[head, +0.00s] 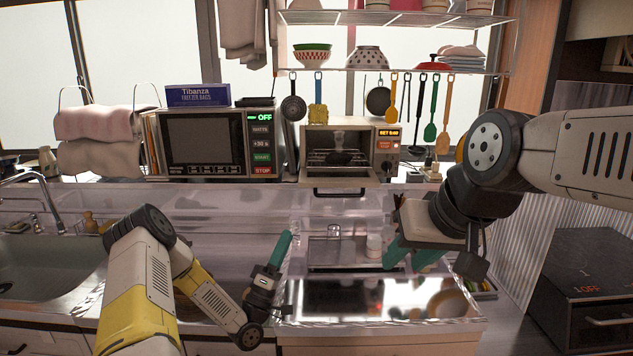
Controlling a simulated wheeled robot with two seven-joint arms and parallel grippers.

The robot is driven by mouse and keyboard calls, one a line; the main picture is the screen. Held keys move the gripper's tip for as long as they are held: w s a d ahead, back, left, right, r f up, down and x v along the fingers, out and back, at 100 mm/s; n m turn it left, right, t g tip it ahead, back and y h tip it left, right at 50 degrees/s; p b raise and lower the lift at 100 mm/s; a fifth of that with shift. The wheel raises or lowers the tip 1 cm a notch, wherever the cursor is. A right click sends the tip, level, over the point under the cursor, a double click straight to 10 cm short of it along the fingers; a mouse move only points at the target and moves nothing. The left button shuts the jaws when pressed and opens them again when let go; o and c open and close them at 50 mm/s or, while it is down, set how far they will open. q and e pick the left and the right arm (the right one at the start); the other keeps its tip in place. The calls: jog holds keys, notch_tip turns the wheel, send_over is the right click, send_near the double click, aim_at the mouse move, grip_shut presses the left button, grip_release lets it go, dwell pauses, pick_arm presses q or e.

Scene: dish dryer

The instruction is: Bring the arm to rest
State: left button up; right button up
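My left gripper (281,250) is above the counter left of centre. One teal finger shows and points upward; I cannot tell whether a second finger lies behind it. Nothing shows held there. My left arm, grey and yellow, bends up from the bottom left and back down to the wrist. My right gripper (412,258) hangs from the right arm, over the right side of the counter unit. Its two teal fingers point down and stand apart, with nothing seen between them. The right arm reaches in from the right edge.
A clear-walled counter unit with a metal tray (335,252) stands at the centre. A microwave (204,140) and a toaster oven (338,148) with its door down stand behind. A sink (45,262) is at the left, a dark drawer unit (590,290) at the right. Utensils hang above.

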pick_arm(q)
jog(key=w+d+r+m+g+y, duration=0.4)
jog(key=w+r+m+g, duration=0.25)
jog(key=m+g, duration=0.2)
jog(key=s+a+r+g+y, duration=0.2)
jog(key=s+a+r+y, duration=0.3)
jog(key=a+r+y, duration=0.15)
jog(key=s+a+r+n+g+y, duration=0.1)
jog(key=s+a+r+y, duration=0.15)
jog(key=s, duration=0.45)
jog(key=s+a+r+g+y, duration=0.1)
jog(key=s+a+g, duration=0.15)
jog(key=s, duration=0.45)
jog(key=s+d+g+h, duration=0.1)
jog(key=s+g, duration=0.1)
jog(key=s, duration=1.5)
jog(key=shift+s+d+f, duration=0.2)
jog(key=shift+d+f, duration=0.05)
jog(key=shift+f, duration=0.1)
pick_arm(e)
jog(key=shift+s+a, duration=0.15)
jog(key=shift+s, duration=0.05)
